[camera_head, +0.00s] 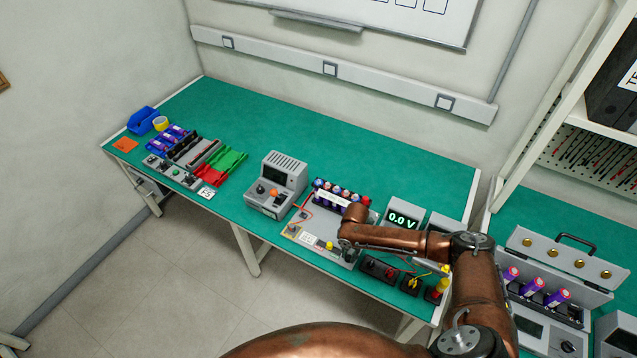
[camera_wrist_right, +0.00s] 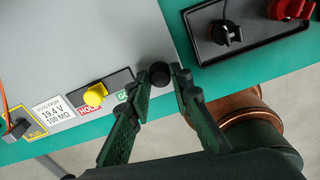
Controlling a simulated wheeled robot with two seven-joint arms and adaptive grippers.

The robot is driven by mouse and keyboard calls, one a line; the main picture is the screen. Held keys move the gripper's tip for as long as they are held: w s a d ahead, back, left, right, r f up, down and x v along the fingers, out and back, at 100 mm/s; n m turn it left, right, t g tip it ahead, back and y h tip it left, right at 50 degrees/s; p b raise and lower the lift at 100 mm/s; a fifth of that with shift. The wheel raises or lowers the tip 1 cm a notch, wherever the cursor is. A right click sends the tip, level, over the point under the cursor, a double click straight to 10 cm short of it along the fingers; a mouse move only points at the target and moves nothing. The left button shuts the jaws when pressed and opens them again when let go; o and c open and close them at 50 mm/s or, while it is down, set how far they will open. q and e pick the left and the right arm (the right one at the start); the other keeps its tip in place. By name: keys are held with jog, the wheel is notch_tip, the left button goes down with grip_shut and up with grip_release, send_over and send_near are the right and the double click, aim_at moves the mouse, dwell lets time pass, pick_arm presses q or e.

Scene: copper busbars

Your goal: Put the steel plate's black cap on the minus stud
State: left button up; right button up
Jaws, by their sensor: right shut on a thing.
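My right gripper (camera_wrist_right: 160,80) is shut on a small round black cap (camera_wrist_right: 160,74), with a fingertip on each side of it. The cap is over or beside the right edge of the grey board (camera_wrist_right: 70,35); I cannot tell whether it touches the surface. I cannot make out the minus stud in either view. My left gripper is not in view.
A yellow knob (camera_wrist_right: 95,94) and an orange-wired black plug (camera_wrist_right: 18,128) are left of the gripper. A black tray (camera_wrist_right: 245,40) with black and red pieces is to the right. A row of cells (camera_head: 342,194) stands behind the board, near a meter reading 0.0 V (camera_head: 403,218).

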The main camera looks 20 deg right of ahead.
jog(key=shift+r+p, duration=2.5)
jog(key=shift+r, duration=0.1)
jog(key=shift+f, duration=0.1)
